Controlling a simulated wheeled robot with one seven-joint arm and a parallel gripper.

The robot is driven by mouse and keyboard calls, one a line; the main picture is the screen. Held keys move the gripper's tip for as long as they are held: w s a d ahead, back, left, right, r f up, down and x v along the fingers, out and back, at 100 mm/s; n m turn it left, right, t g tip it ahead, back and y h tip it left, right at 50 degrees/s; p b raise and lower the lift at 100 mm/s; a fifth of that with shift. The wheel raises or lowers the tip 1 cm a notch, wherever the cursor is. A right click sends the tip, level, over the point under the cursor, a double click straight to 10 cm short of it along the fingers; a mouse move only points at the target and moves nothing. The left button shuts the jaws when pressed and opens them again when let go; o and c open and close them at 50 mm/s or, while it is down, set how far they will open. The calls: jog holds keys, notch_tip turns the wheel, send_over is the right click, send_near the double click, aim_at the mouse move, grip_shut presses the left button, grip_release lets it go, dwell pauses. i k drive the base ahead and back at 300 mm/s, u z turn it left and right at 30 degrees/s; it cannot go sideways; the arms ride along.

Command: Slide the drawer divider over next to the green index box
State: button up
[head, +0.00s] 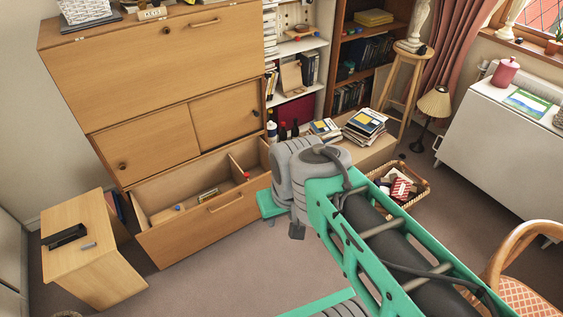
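The bottom drawer (205,214) of the wooden bureau is pulled open. A thin wooden divider (237,168) stands upright across it, front to back, right of the middle. Left of the divider, a small flat item (207,194) lies on the drawer floor, with a small blue-tipped item (180,207) farther left. A small red item (247,176) is right of the divider. I cannot make out a green index box for sure; my arm covers the area by the drawer's right end. My gripper does not show.
A small wooden stand (75,222) with a black object is left of the drawer. A low bench (372,154) with book stacks and a wicker basket (412,200) are to the right. A rattan chair (517,262) is at lower right.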

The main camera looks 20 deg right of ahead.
aim_at(238, 175)
jog(key=z, duration=0.35)
jog(key=i, duration=0.85)
jog(key=u, duration=0.65)
jog(key=i, duration=0.7)
jog(key=u, duration=0.7)
